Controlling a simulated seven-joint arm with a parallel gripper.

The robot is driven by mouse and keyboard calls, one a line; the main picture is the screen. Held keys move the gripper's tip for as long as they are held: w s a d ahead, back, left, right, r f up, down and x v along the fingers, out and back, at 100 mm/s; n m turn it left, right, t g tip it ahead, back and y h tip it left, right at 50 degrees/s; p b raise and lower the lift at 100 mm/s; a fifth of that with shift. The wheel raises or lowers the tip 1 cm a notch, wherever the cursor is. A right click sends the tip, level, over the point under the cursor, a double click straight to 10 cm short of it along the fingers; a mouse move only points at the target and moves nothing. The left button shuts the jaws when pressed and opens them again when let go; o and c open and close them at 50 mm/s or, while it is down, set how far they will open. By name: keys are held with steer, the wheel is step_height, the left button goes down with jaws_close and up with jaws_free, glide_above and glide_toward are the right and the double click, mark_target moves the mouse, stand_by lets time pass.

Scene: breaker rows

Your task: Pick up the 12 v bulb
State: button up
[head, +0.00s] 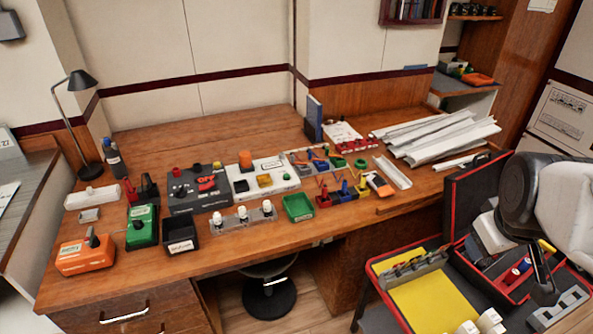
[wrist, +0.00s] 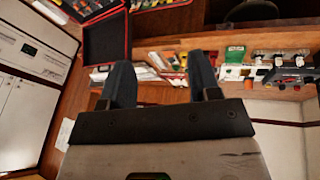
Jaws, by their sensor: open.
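Three white bulbs stand upright in a row on a clear rack near the front edge of the desk: a left bulb (head: 217,219), a middle bulb (head: 242,213) and a right bulb (head: 267,208). Their labels are too small to read, so I cannot tell which is the 12 v bulb. My gripper (wrist: 162,80) shows in the wrist view with its two dark fingers wide apart and nothing between them. It is well away from the bulbs.
A black bin (head: 181,247) stands left of the rack and a green tray (head: 298,218) right of it. A grey box (head: 184,204) and a white panel (head: 246,185) stand behind. An orange box (head: 85,257) is at the front left. An open case (head: 387,268) stands at right.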

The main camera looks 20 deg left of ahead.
steer(key=w+a+f+n+t+y, duration=0.2)
steer(key=w+a+f+n, duration=0.3)
steer(key=w+a+n, duration=0.65)
steer(key=w+a+f+n+t+y, duration=0.15)
steer(key=w+a+f+n, duration=0.55)
steer(key=a, duration=0.7)
steer(key=n+g+y, duration=0.1)
steer(key=n+y, duration=0.7)
steer(key=n, duration=1.4)
glide_toward(243, 213)
steer(key=shift+x, duration=0.95)
steer(key=shift+w, duration=0.15)
steer(key=shift+x, duration=1.25)
steer(key=shift+w+a, duration=0.1)
